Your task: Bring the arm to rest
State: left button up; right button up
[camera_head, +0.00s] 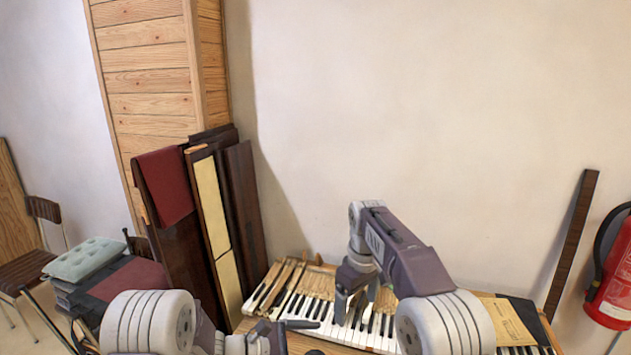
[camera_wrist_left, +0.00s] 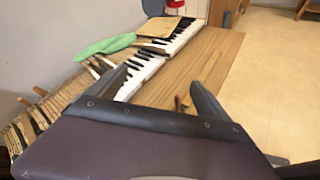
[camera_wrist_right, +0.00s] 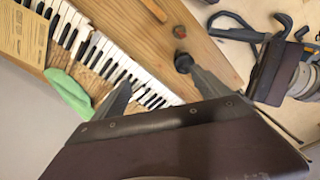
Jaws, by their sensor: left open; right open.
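My right gripper (camera_head: 356,298) hangs above the piano keyboard (camera_head: 318,309) in the head view. It is open and empty; in the right wrist view its fingers (camera_wrist_right: 162,85) stand apart with keys and wooden bench between them. My left gripper (camera_head: 290,336) is low over the front of the bench, partly cut off by the picture's bottom edge. In the left wrist view its fingers (camera_wrist_left: 158,86) are apart with nothing between them. The left gripper also shows at the upper right of the right wrist view. Several keys are loose or raised at the keyboard's left end.
A green cloth (camera_wrist_right: 68,92) lies by the keys. A tan booklet (camera_head: 505,320) lies at the right end. A dark round knob (camera_wrist_right: 183,62) stands on the bench. Dark panels (camera_head: 210,210) lean at the left; a fire extinguisher (camera_head: 613,285) hangs at the right.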

pick_arm(q)
jog(key=s+a+m+g+y, duration=0.3)
jog(key=s+m, duration=0.2)
jog(key=s, duration=0.3)
jog(key=s+a+m+g+y, duration=0.25)
jog(key=s+m, duration=0.25)
jog(key=s, duration=0.4)
pick_arm(e)
jog(key=s+d+f+m, duration=0.2)
jog(key=s+d, duration=0.1)
jog(key=s, duration=0.4)
jog(key=s+d+f+m, duration=0.2)
jog(key=s+d, duration=0.2)
jog(key=s, duration=0.3)
pick_arm(q)
jog(key=s+a+f+m+t+y, duration=0.2)
jog(key=a+m+y, duration=0.5)
jog(key=a, duration=0.5)
jog(key=shift+f+m, duration=0.3)
jog(key=shift+f, duration=0.4)
pick_arm(e)
jog(key=s+d+f+m, duration=0.1)
jog(key=s+f+m, duration=0.3)
jog(key=s+f, duration=0.5)
jog(key=shift+s, duration=0.55)
pick_arm(q)
jog(key=shift+s, duration=0.2)
pick_arm(e)
jog(key=shift+s, duration=0.1)
